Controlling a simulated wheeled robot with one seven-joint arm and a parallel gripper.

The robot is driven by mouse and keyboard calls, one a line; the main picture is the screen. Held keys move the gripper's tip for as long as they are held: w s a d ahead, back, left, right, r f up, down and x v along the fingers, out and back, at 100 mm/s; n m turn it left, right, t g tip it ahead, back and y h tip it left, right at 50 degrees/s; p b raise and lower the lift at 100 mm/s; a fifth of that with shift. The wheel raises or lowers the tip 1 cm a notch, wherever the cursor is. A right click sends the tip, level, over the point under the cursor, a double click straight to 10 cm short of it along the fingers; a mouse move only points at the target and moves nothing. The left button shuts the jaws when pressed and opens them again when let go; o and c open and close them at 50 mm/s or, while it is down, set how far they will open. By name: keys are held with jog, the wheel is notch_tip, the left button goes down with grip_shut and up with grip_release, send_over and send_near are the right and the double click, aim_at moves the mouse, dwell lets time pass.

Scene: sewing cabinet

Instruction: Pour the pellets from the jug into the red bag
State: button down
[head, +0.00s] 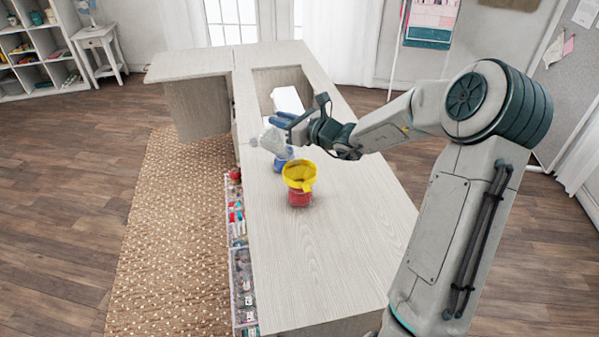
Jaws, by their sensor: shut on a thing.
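A clear, pale jug (273,141) is held in the air over the cabinet top, tilted toward the left. My gripper (286,119), with bluish fingers, is shut on the jug from its upper right. The red bag (299,199) stands on the cabinet top, in front and to the right of the jug. A yellow funnel (299,177) sits on top of the bag and hides its mouth. The jug is apart from the funnel. The pellets are too small to make out in this view.
A blue container (284,160) stands behind the funnel, partly hidden. The pale wooden cabinet top (320,265) is clear in front of the bag. A recess with a white object (287,98) lies behind. Open drawers of sewing items (243,280) line the left side.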

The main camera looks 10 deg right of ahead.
jog(key=shift+s+d+r+t+b, duration=0.15)
jog(key=shift+s+d+t+b, duration=0.15)
jog(key=shift+b, duration=0.35)
jog(key=shift+s+d+f+t+y+b, duration=0.55)
jog(key=shift+s+y+b, duration=0.25)
jog(key=shift+b, duration=1.1)
jog(key=shift+s+d+r+t+b, duration=0.25)
jog(key=shift+d+t+b, duration=0.1)
jog(key=shift+b, duration=0.1)
jog(key=shift+s+d+t+y+b, duration=0.9)
jog(key=shift+s+y+b, duration=0.15)
jog(key=shift+b, duration=0.3)
dwell(1.7)
